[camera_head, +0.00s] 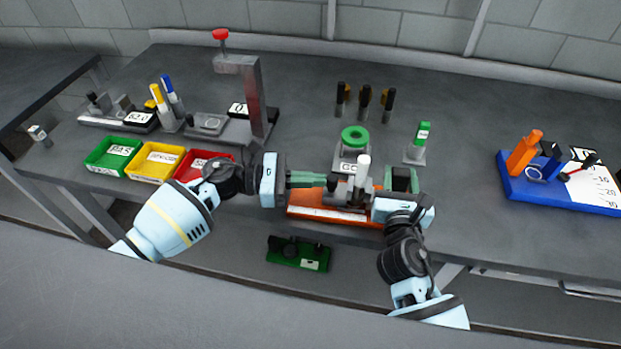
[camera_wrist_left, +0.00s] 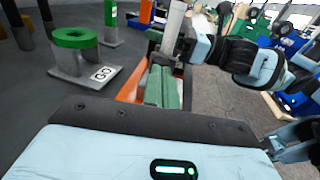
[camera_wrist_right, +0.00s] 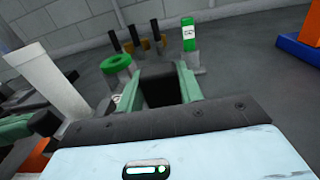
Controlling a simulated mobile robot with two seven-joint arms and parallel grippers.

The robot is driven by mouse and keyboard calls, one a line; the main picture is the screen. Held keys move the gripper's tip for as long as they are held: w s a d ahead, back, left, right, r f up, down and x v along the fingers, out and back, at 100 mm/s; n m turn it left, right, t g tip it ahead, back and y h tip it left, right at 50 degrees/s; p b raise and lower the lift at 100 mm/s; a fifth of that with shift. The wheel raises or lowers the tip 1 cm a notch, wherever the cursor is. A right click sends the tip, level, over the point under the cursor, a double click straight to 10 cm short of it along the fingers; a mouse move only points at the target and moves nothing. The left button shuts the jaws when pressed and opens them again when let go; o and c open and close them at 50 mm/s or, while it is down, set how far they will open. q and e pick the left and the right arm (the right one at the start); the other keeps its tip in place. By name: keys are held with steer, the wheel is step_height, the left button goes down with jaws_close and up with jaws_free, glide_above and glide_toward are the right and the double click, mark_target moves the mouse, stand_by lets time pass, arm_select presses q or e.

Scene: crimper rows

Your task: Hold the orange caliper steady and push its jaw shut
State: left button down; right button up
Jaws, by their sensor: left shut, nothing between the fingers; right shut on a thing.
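The orange caliper (camera_head: 300,198) lies at the table's front edge, with a pale upright post (camera_head: 363,168) and grey parts on its orange base. The base also shows in the left wrist view (camera_wrist_left: 131,90). My left gripper (camera_head: 326,180) is shut and empty. Its green fingertips are at a small dark block on the caliper's left side; I cannot tell if they touch. My right gripper (camera_head: 390,181) is at the caliper's right side. In the right wrist view its green fingers are shut on a dark block (camera_wrist_right: 160,85), apparently part of the caliper. The jaw gap is hidden.
A grey stand with a green ring (camera_head: 354,137) and a green-topped gauge (camera_head: 420,140) stand behind. Red, yellow and green bins (camera_head: 155,162) are on the left. A blue tray (camera_head: 560,195) is on the right. A green item (camera_head: 298,254) lies below the table edge.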

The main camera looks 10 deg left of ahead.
arm_select(q)
steer(key=shift+s+d, duration=0.15)
arm_select(e)
steer(key=shift+s+a+f, duration=0.1)
steer(key=shift+a, duration=0.3)
arm_select(q)
steer(key=v, duration=1.4)
arm_select(e)
steer(key=shift+d, duration=0.25)
stand_by(1.0)
arm_select(q)
steer(key=shift+w, duration=0.25)
arm_select(e)
steer(key=o, duration=1.2)
steer(key=shift+c, duration=0.2)
steer(key=s, duration=0.7)
steer(key=shift+s+d, duration=0.2)
steer(key=shift+d, duration=0.05)
